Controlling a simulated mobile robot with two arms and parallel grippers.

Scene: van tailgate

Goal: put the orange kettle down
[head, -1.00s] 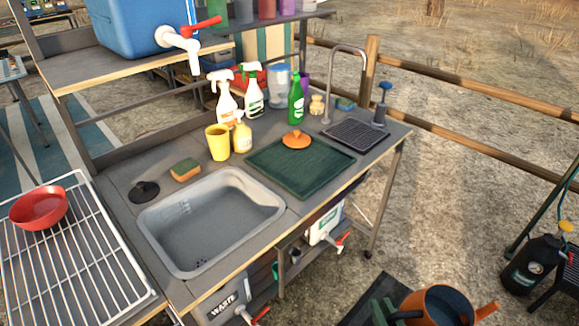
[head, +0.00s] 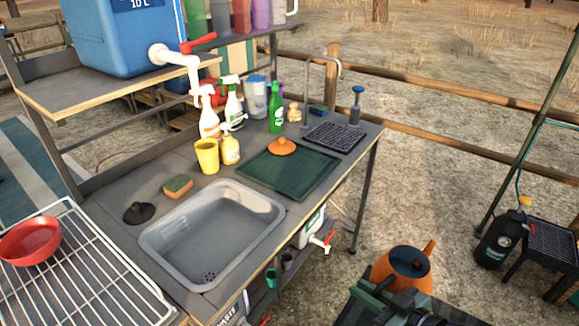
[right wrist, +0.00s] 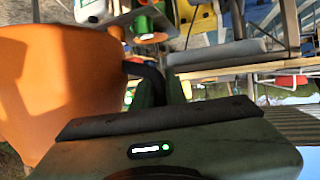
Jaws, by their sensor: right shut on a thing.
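The orange kettle (head: 385,271) is at the lower right of the head view, to the right of the sink counter. The kettle appears held in the air, clear of the counter. My left gripper is not in view.
The sink (head: 215,235) is left of the mat. A yellow cup (head: 207,157), spray bottles (head: 233,103) and a green bottle (head: 276,112) stand behind. A red bowl (head: 30,241) sits on a wire rack (head: 75,285). A black gas bottle (head: 497,242) stands by a small stove (head: 550,245).

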